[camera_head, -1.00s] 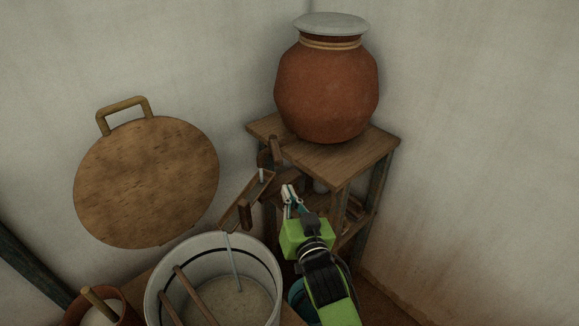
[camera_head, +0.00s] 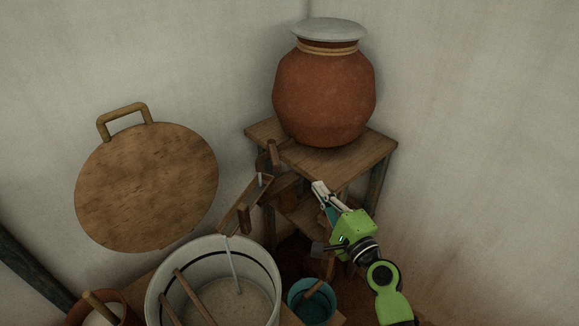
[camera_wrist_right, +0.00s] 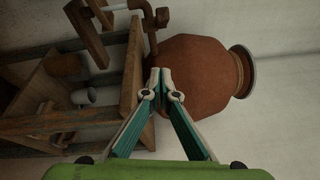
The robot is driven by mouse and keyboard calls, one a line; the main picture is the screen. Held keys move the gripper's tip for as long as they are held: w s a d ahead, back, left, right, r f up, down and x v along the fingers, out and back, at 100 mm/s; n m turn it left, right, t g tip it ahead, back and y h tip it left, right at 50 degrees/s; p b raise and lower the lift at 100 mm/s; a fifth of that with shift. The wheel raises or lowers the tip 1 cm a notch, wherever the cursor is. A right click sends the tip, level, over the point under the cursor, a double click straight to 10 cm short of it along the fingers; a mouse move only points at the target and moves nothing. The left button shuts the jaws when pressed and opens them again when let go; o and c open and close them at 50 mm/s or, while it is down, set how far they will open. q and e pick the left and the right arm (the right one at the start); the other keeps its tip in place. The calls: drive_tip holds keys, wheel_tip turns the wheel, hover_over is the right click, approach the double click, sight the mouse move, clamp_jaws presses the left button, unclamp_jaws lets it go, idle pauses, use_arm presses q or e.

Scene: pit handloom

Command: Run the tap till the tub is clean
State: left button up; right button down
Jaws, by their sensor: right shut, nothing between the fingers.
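The tub (camera_head: 213,245), pale with a dark band inside, stands at the bottom centre with greyish liquid and wooden sticks in it. A thin pale stream (camera_head: 233,262) runs from a tilted wooden trough (camera_head: 240,208) into it. The brown tap (camera_head: 273,155) is at the stand's left edge, above the trough; it also shows at the top of the right wrist view (camera_wrist_right: 150,18). My right gripper (camera_head: 317,185) is shut and empty, right of the tap and apart from it, in front of the stand. My left gripper is out of view.
A clay pot (camera_head: 325,95) with a pale lid stands on the wooden stand (camera_head: 345,160). A teal bucket (camera_head: 312,304) is right of the tub. A round wooden board (camera_head: 146,190) leans at the left, above a brown pot (camera_head: 127,312).

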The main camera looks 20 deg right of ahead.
sight(274, 155)
drive_tip(key=w+a+r+p, duration=0.1)
drive_tip(key=w+a+p, duration=0.1)
drive_tip(key=w+a, duration=0.3)
drive_tip(key=w, duration=0.4)
drive_tip(key=shift+w+a+p, duration=0.15)
drive_tip(key=shift+a+p, duration=0.15)
drive_tip(key=shift+p, duration=0.1)
drive_tip(key=shift+r, duration=0.1)
